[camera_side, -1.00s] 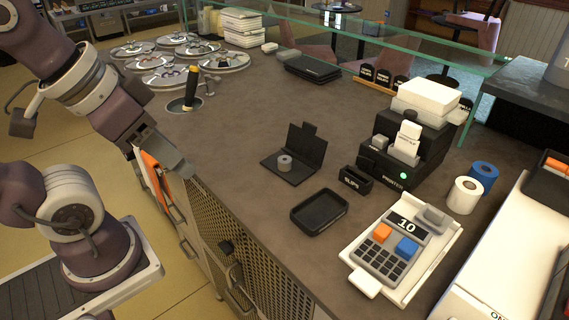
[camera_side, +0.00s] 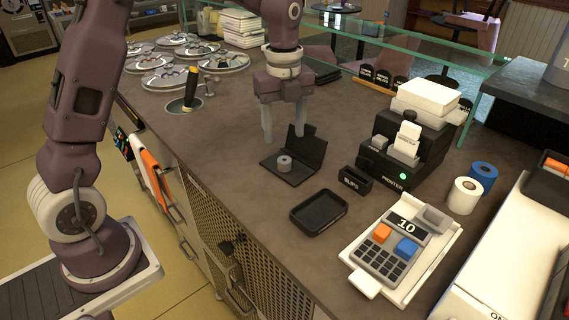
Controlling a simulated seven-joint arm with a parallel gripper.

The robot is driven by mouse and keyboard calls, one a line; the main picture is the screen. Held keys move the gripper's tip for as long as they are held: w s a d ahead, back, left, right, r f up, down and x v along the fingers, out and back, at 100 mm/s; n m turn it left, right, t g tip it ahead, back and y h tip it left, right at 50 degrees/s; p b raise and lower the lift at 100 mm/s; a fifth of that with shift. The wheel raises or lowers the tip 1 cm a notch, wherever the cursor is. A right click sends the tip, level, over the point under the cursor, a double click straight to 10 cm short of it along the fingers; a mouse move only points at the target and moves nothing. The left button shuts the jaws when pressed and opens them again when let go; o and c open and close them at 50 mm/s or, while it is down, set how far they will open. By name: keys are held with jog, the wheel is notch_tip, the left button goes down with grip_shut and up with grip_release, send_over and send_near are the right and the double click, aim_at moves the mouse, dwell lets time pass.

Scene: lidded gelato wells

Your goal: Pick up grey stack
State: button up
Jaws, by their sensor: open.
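No single thing is clearly the grey stack. A small grey roll (camera_side: 284,163) with a dark centre sits on a black plate (camera_side: 268,170) with a raised back panel, mid-counter. A small grey block (camera_side: 380,143) sits at the printer's left, and another grey block (camera_side: 433,215) lies on the white keypad unit (camera_side: 408,281). My gripper (camera_side: 288,134) is open and empty, pointing down above and behind the black plate. Its right finger overlaps the raised panel in the picture, so I cannot tell its exact height. My arm hides part of the counter behind it.
A black printer (camera_side: 390,178) stands right of the plate. An empty black tray (camera_side: 319,211) and a small black box (camera_side: 355,181) lie in front. Lidded wells (camera_side: 170,76) and a white stack (camera_side: 243,28) are at the back left. The counter (camera_side: 222,140) left of the plate is clear.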

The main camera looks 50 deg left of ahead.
aim_at(284, 159)
notch_tip(284, 159, down, 8)
jog(key=shift+w+a+r, duration=0.1)
jog(key=shift+r, duration=0.15)
grip_shut()
